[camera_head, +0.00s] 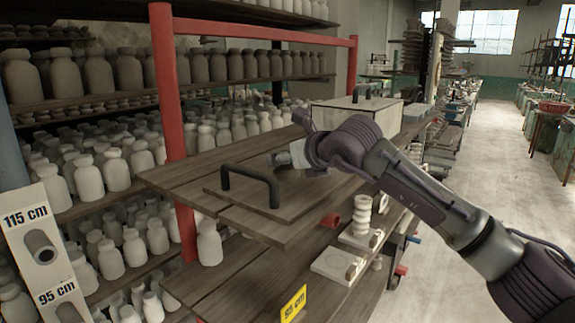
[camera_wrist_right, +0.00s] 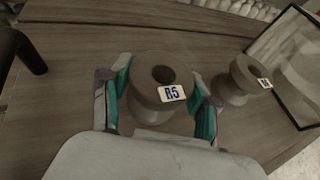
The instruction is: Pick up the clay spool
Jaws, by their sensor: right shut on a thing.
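The clay spool (camera_wrist_right: 150,108) is grey-brown with a hole in its top and a label reading R5. In the right wrist view it stands between the green-padded fingers of my right gripper (camera_wrist_right: 160,98), which is shut on it. The spool appears upright at the wooden board's surface; I cannot tell whether it touches it. In the head view my right gripper (camera_head: 284,158) is low over the board (camera_head: 235,196), and the spool is mostly hidden. A second, similar spool (camera_wrist_right: 238,84) stands to the right, its label too small to read surely. My left gripper is not in view.
A black handle (camera_head: 250,171) rises from the board, left of my gripper. A pale box (camera_head: 352,116) stands behind. Racks of clay bottles (camera_head: 118,170) and a red post (camera_head: 172,90) are at the left. A stack of white pieces (camera_head: 362,212) sits lower. The aisle (camera_head: 500,170) is clear.

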